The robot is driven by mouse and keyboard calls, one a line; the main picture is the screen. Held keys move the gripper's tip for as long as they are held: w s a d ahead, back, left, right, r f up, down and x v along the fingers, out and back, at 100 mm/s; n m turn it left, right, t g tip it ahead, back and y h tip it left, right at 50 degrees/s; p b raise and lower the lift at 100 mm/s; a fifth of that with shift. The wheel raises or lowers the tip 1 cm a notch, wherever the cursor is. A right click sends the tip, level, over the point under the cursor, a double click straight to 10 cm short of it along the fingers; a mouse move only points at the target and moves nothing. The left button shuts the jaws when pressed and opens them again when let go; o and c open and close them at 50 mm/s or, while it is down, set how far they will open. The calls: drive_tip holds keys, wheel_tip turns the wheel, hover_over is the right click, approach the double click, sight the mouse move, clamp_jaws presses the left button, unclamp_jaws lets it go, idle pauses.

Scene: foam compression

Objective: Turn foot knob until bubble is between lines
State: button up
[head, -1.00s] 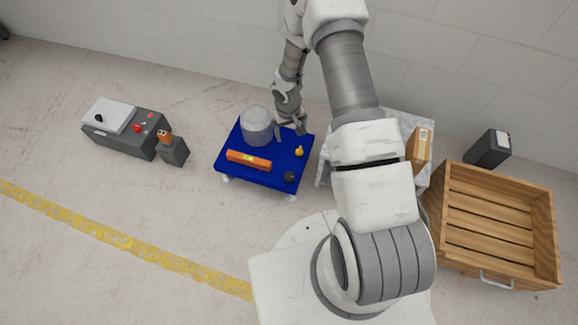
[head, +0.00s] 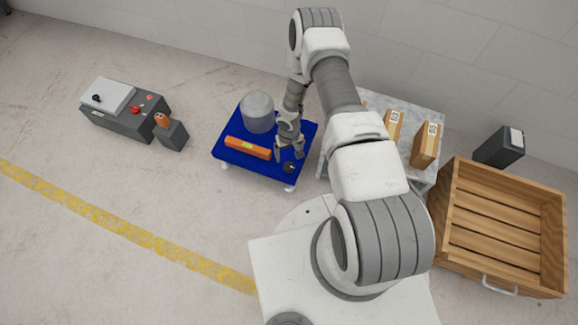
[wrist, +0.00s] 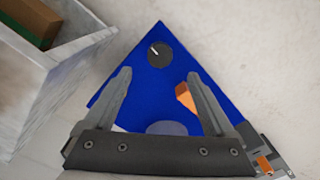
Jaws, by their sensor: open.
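A blue platform (head: 228,156) on small light feet carries an orange spirit level (head: 236,146) with a yellow-green vial; the bubble is too small to make out. The round black foot knob (head: 289,168) sits at the platform's front right corner. In the wrist view the knob (wrist: 160,55) shows a white pointer line, just beyond and between my fingertips. My gripper (head: 289,154) is open and empty above the platform, close to the knob and apart from it. The level (wrist: 184,93) is partly hidden behind the right finger in the wrist view.
A grey cylinder (head: 258,110) stands on the platform left of my gripper. A marble-topped table (head: 410,103) with cardboard boxes stands right, near a wooden crate (head: 450,215). A grey control box (head: 122,119) stands left. Floor in front of the platform is clear.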

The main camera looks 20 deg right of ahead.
sight(289, 166)
wheel_tip(289, 166, down, 9)
drive_tip(key=b, duration=0.3)
drive_tip(key=c, duration=1.4)
